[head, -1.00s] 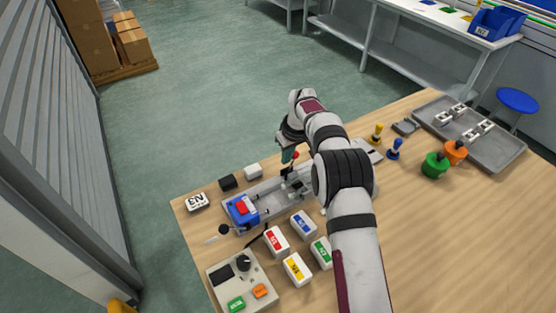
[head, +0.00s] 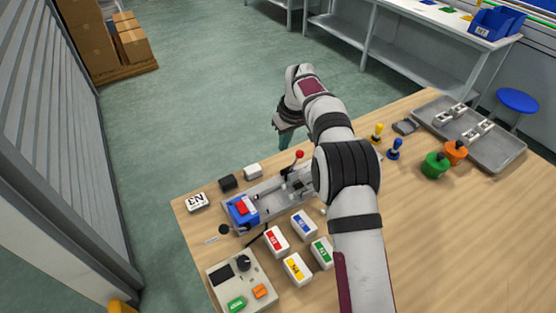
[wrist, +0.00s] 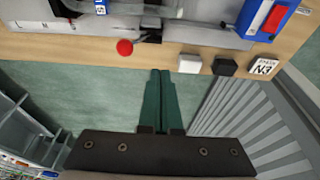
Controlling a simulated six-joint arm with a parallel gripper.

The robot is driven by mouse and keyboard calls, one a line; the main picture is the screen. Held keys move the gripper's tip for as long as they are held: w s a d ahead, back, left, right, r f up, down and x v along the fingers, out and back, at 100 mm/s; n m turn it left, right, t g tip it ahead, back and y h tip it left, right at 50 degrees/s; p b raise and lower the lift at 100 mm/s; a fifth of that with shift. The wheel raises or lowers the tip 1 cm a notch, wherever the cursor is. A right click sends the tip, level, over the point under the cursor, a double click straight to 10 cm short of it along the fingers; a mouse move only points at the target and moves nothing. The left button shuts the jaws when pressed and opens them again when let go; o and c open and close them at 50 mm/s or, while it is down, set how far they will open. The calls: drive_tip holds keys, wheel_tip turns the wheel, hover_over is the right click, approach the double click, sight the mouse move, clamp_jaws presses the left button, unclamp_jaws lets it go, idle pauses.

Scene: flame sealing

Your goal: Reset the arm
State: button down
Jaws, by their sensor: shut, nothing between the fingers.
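My gripper (wrist: 160,76) is shut and empty, its green fingers pressed together in the wrist view. In the head view its fingers (head: 285,142) hang in the air near the far edge of the wooden table (head: 440,215). A grey fixture (head: 268,203) with a blue block (head: 242,211) and red button lies on the table below it. A lever with a red knob (head: 299,154) stands up from the fixture; the knob also shows in the wrist view (wrist: 125,47), apart from the fingers. My arm hides part of the fixture's right end.
White and black blocks stand along the far edge, with an EN block (head: 197,202) at left. Several labelled blocks (head: 276,241) and a control box (head: 242,280) lie in front. A grey tray (head: 490,150) and coloured-handled tools (head: 435,165) are at right.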

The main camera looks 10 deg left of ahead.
wheel_tip(320, 180, up, 2)
idle(0.5)
drive_tip(key=s+d+r+m+g, duration=0.1)
drive_tip(key=s+d+r+m, duration=0.3)
drive_tip(key=s+d+r, duration=0.4)
drive_tip(key=s+d+r+m, duration=0.4)
drive_tip(key=s+d, duration=0.2)
drive_tip(key=s, duration=0.5)
drive_tip(key=s+d+f+m, duration=0.1)
drive_tip(key=s+f+m, duration=0.1)
drive_tip(key=s, duration=0.5)
drive_tip(key=s+d+f+m, duration=0.1)
drive_tip(key=s+d+m, duration=0.1)
drive_tip(key=s, duration=0.6)
drive_tip(key=s+d+f+m+g, duration=0.1)
drive_tip(key=s+d+f+m, duration=0.1)
drive_tip(key=s, duration=0.6)
drive_tip(key=shift+s+f+m, duration=0.15)
drive_tip(key=shift+f+m, duration=0.15)
